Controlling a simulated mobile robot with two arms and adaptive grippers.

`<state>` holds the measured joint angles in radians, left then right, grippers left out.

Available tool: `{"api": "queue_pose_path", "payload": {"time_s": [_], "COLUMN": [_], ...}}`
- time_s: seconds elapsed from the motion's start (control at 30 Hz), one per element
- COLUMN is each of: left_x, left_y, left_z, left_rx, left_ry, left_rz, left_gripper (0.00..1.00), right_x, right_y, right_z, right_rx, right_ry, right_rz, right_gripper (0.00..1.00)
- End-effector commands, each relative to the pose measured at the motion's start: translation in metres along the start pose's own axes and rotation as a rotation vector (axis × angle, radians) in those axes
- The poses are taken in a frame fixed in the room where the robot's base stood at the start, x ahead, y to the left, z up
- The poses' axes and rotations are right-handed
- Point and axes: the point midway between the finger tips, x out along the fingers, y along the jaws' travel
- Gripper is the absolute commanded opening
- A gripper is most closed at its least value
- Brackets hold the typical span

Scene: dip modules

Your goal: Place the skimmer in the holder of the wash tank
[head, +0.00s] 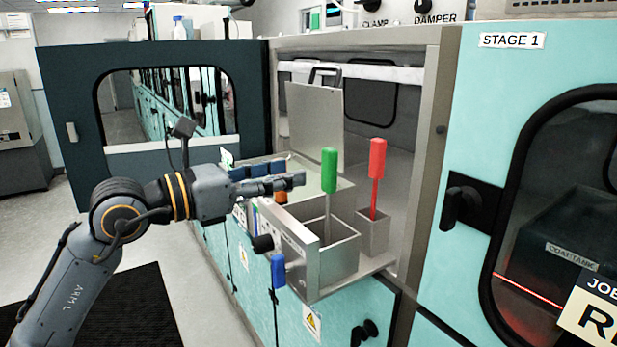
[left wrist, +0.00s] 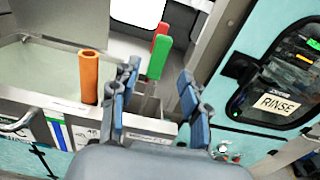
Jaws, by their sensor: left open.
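My left gripper (head: 287,175) is open and empty, with its fingers apart. It reaches in from the left over the front of the metal tanks. A green-handled tool (head: 329,171) stands upright in an open metal tank (head: 342,262). A red-handled tool (head: 376,160) stands in a narrow metal holder (head: 374,237) to the right of that tank. An orange handle (left wrist: 88,77) stands left of my fingers in the left wrist view. In that view the green handle (left wrist: 159,57) shows between the fingers, farther off. I cannot tell which tool is the skimmer. My right gripper is not in view.
A raised metal lid (head: 315,130) stands behind the tanks. A dark open door (head: 70,130) is at the left. A closed cabinet door marked STAGE 1 (head: 512,40) is at the right. A blue handle (head: 278,271) hangs at the tank front.

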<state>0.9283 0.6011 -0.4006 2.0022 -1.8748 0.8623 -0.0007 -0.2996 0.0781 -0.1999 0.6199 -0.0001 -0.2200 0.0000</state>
Motion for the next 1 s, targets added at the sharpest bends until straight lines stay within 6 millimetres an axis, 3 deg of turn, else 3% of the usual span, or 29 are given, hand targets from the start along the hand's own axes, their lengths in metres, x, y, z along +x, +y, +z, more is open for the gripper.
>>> {"api": "queue_pose_path", "payload": {"time_s": [0.1,0.23,0.67,0.77,0.9,1.0], "left_x": [-0.018,-0.028,-0.029,-0.026,-0.033,-0.051], "left_y": [0.001,0.0,-0.005,-0.021,-0.048,-0.045], "left_z": [-0.002,-0.001,-0.001,-0.002,0.004,0.007], "left_rx": [0.0,-0.001,-0.021,-0.109,-0.387,-0.659], "left_ry": [0.0,-0.001,-0.017,-0.093,-0.321,-0.524], "left_rz": [0.001,0.0,-0.019,-0.086,-0.221,-0.273], "left_gripper": [0.46,0.46,0.46,0.46,0.46,0.46], "right_x": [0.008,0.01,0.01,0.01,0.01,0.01], "right_y": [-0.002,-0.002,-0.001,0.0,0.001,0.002], "right_z": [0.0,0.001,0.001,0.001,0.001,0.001], "right_rx": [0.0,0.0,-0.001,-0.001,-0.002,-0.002], "right_ry": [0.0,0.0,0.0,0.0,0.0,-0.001], "right_rz": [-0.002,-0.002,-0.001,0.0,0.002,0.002], "right_gripper": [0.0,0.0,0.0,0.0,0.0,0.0]}}
